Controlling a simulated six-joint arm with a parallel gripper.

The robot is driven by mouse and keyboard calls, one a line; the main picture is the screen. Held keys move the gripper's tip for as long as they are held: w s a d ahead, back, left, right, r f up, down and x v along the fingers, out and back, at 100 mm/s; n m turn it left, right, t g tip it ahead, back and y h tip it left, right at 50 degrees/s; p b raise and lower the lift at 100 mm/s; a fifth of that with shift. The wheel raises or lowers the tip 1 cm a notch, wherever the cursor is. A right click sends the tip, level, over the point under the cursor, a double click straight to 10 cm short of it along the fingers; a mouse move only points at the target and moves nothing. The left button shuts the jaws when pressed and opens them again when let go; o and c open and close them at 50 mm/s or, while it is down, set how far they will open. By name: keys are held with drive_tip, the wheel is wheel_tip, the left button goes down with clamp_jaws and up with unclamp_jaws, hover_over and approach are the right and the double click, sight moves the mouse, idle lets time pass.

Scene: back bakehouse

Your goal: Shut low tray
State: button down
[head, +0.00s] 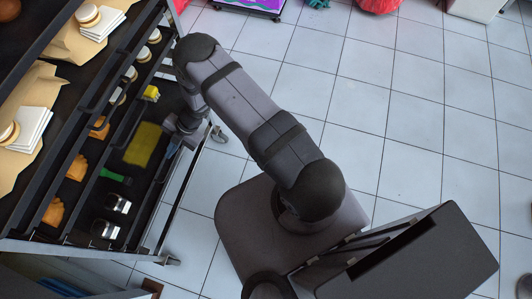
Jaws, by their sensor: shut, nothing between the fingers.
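The low tray (147,181) is dark and stands out from the rack on the left in the head view. A yellow-green cloth (143,144), a green-handled tool (115,176), a small yellow item (151,93) and metal pieces (117,203) lie in it. My gripper (173,146) is at the tray's outer side, near its front edge. Its fingers are small, dark and partly hidden by my wrist, and they are shut with nothing between them. I cannot tell whether they touch the tray.
The dark wheeled rack's upper levels hold brown paper (70,45), stacked white squares (30,128) and orange mitt-like items (77,167). A caster (218,133) stands at the rack's corner. The tiled floor (365,100) to the right is mostly clear.

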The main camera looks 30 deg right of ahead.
drive_tip(key=shift+w+a+r, duration=0.25)
drive_tip(key=p+v, duration=0.8)
drive_tip(key=v, duration=0.2)
drive_tip(key=shift+s+d+f, duration=0.25)
